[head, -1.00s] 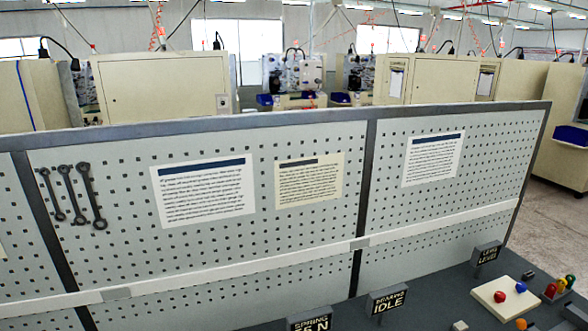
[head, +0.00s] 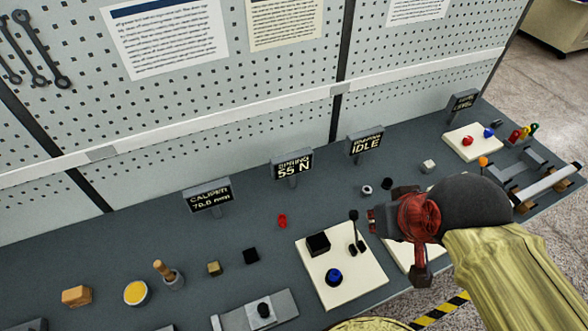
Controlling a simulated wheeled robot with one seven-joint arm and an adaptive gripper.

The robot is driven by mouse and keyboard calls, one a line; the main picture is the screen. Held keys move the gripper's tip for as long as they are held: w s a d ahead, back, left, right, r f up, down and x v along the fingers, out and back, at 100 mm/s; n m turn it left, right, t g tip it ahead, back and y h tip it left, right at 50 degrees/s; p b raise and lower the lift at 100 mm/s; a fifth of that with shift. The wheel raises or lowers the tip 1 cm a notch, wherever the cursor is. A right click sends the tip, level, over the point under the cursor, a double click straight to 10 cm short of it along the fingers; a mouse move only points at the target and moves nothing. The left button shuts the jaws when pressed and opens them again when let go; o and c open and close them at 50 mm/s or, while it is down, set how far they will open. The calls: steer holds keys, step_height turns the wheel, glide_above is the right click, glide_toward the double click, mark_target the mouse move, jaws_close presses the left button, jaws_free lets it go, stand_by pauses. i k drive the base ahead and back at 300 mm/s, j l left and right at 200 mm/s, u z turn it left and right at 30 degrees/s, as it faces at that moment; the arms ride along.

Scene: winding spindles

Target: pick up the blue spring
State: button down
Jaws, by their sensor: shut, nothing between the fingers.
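A small round blue piece (head: 333,277) stands on a white plate (head: 345,296) in front of the spring sign; it may be the blue spring, but its coils are too small to make out. A second small blue piece (head: 488,132) is on another white plate (head: 466,150) at the far right. My gripper (head: 372,219) reaches in from the lower right, above the bench and to the upper right of the nearer blue piece, apart from it. It is shut and empty. My arm hides part of a white plate beneath it.
A black block (head: 318,243) and a thin dark stand (head: 355,232) share the nearer plate. A red piece (head: 282,220) lies left of it. Display signs (head: 292,165) line the back, before a pegboard (head: 260,110). The grey bench (head: 130,245) is clear at back left.

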mark_target(336, 272)
steer(key=k+j+u, duration=0.1)
steer(key=k, duration=0.25)
steer(key=k+j+z, duration=0.35)
steer(key=j, duration=0.25)
steer(key=k+j+z, duration=0.35)
steer(key=k, duration=0.25)
